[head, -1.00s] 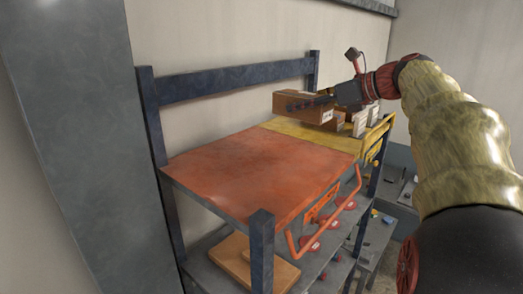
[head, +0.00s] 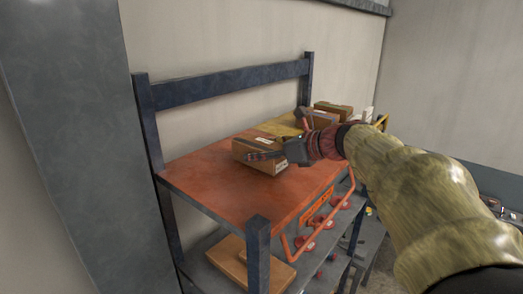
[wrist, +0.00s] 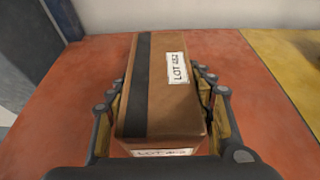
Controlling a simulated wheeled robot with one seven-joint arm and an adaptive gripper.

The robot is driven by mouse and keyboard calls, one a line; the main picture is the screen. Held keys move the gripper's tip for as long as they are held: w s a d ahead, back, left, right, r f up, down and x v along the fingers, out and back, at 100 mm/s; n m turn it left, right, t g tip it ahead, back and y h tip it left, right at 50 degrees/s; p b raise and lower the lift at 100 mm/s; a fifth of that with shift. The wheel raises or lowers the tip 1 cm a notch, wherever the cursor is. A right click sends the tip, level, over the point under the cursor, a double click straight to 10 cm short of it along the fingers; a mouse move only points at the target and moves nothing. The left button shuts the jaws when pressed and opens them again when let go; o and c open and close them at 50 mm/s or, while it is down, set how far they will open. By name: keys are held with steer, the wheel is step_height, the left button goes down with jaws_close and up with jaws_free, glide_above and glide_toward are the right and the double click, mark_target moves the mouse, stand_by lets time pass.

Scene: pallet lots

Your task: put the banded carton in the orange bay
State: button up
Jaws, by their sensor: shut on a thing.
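The banded carton (wrist: 188,102) is a brown box with one dark band along its length and white labels reading LOT, with digits I cannot read surely. My gripper (wrist: 160,100) is shut on it, with fingers along both long sides. In the head view the carton (head: 270,163) is at the far part of the orange bay (head: 215,182), near the yellow boundary. My gripper (head: 268,155) reaches it from the right. I cannot tell whether the carton's underside touches the orange surface.
The yellow bay (head: 283,124) adjoins the orange one, with other cartons (head: 333,110) at its far end. A blue rail (head: 230,84) runs along the back and a post (head: 258,250) stands at the near corner. The near orange surface is clear.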

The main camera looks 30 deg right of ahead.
steer(key=shift+f, duration=0.15)
steer(key=o, duration=1.2)
steer(key=shift+f, duration=0.1)
steer(key=shift+c, duration=0.2)
steer(key=shift+o, duration=0.6)
steer(key=shift+r, duration=0.2)
steer(key=b+v, duration=0.2)
steer(key=v, duration=1)
